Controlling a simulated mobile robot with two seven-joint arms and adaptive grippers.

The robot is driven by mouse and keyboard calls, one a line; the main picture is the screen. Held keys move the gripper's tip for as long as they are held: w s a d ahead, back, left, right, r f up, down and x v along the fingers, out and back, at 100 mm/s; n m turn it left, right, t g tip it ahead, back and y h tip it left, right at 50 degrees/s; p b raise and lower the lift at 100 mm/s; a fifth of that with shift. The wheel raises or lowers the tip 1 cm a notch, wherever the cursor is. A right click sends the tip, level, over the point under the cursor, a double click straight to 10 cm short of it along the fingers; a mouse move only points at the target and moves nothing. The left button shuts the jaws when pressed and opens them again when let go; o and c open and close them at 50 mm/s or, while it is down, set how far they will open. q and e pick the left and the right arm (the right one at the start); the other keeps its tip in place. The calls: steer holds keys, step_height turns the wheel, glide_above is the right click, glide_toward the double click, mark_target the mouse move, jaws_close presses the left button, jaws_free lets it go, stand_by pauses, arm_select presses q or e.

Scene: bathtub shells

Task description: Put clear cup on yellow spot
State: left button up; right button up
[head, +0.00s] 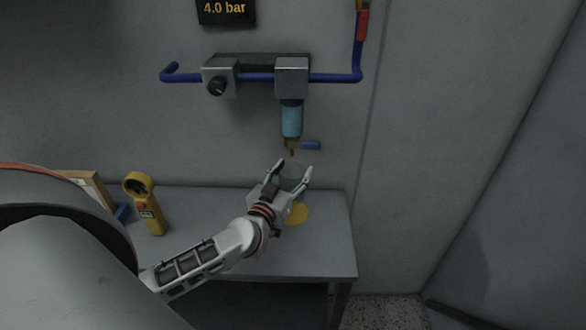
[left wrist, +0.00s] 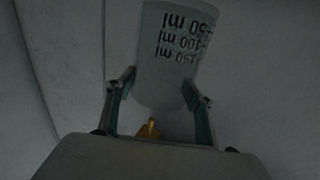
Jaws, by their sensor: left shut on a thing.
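The clear cup (head: 291,177) is held between the fingers of my left gripper (head: 293,170). In the left wrist view the cup (left wrist: 172,60) shows dark volume marks, upside down in the picture. My left gripper (left wrist: 157,95) is shut on its sides there. The cup appears above the table, just beyond the spot in the picture and under the blue filter. My right gripper is not in view.
The grey table (head: 320,252) stands against the wall. A blue filter bowl (head: 291,118) with a small blue-handled valve (head: 310,145) hangs from the pipe above the cup. A yellow handheld device (head: 146,203) stands at the left. The table's right end is clear.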

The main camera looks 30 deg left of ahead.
mark_target(297, 173)
arm_select(q)
steer(key=shift+f, duration=0.45)
step_height(297, 173, down, 2)
steer(key=shift+f+b, duration=0.1)
steer(key=shift+b, duration=1.15)
steer(key=shift+f+b, duration=0.7)
steer(key=shift+b, duration=0.3)
steer(key=shift+f+b, duration=0.25)
steer(key=shift+b, duration=0.1)
steer(key=shift+f+b, duration=0.35)
steer(key=shift+b, duration=0.2)
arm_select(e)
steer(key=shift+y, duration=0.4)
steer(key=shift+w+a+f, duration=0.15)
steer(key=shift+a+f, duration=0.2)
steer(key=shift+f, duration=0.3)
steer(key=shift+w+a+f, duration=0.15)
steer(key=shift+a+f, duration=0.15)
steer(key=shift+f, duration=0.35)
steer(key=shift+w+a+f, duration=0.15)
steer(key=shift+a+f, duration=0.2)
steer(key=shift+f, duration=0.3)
arm_select(q)
steer(key=shift+f, duration=0.4)
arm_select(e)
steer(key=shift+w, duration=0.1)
